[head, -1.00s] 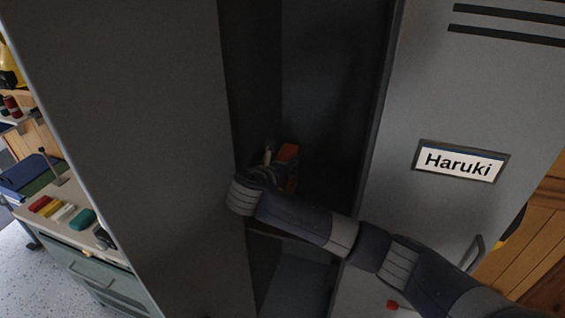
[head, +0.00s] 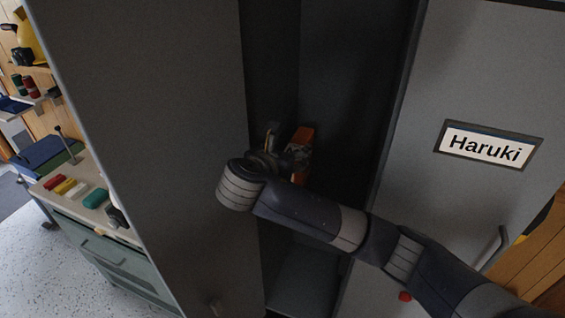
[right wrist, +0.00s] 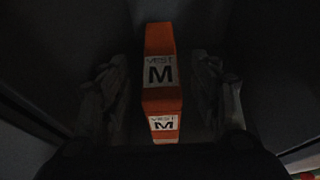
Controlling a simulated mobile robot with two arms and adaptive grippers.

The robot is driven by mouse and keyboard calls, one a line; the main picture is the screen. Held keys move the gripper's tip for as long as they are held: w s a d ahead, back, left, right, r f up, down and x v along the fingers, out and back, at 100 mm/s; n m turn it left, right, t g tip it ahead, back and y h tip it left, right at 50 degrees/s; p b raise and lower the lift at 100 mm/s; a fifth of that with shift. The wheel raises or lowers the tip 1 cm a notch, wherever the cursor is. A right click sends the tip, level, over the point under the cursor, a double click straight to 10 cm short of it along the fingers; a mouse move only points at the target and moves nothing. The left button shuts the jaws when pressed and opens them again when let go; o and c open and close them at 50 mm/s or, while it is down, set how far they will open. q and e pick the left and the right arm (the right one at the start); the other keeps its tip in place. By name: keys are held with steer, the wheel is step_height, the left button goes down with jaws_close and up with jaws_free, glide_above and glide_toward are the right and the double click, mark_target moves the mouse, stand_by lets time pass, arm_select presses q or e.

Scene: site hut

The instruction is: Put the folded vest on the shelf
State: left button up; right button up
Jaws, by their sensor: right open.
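The folded vest (head: 302,140) is an orange bundle inside the dark open locker (head: 340,110). In the right wrist view the vest (right wrist: 160,55) has white labels reading "VEST" and "M". My right gripper (head: 283,154) reaches into the locker beside the vest, and my wrist hides part of it in the head view. In the right wrist view its fingers (right wrist: 160,95) are open, one on each side of the vest, with dark gaps between. The shelf surface under the vest is mostly hidden by my right arm. My left gripper is out of view.
A grey panel (head: 150,120) stands close on the left of the opening. A grey door labelled "Haruki" (head: 487,146) is on the right. A workbench with drawers (head: 105,252) and coloured items stands at far left. The locker's lower space (head: 300,285) looks empty.

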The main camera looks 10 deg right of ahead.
arm_select(q)
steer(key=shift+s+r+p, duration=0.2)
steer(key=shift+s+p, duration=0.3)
steer(key=shift+p, duration=0.05)
arm_select(e)
steer(key=shift+v, duration=2.4)
steer(key=shift+w, duration=0.1)
